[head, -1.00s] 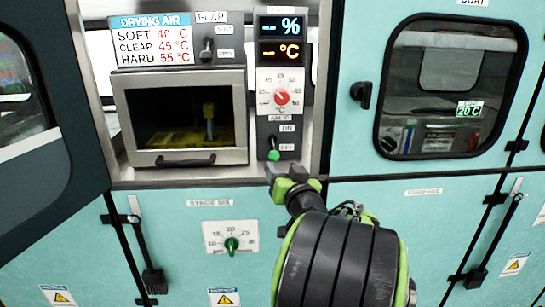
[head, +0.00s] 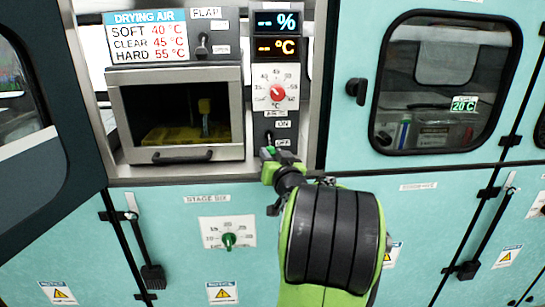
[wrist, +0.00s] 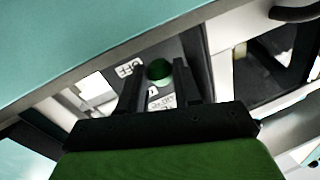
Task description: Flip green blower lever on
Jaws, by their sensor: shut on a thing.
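The blower lever shows in the head view as a short stem (head: 269,138) on the dark panel below the red dial, beside the ON and OFF labels. It points down, and its lower end is hidden by my gripper (head: 270,153). In the wrist view its round green knob (wrist: 159,72) sits between the two black fingers of my gripper (wrist: 158,80). My gripper is shut on the lever. An OFF label shows just left of the knob in the wrist view.
The red temperature dial (head: 278,92) is above the lever. A framed oven window (head: 180,158) with a handle is to the left, with a flap switch (head: 202,43) above it. A green-knobbed stage six dial (head: 229,239) is below. A teal door with a window is right.

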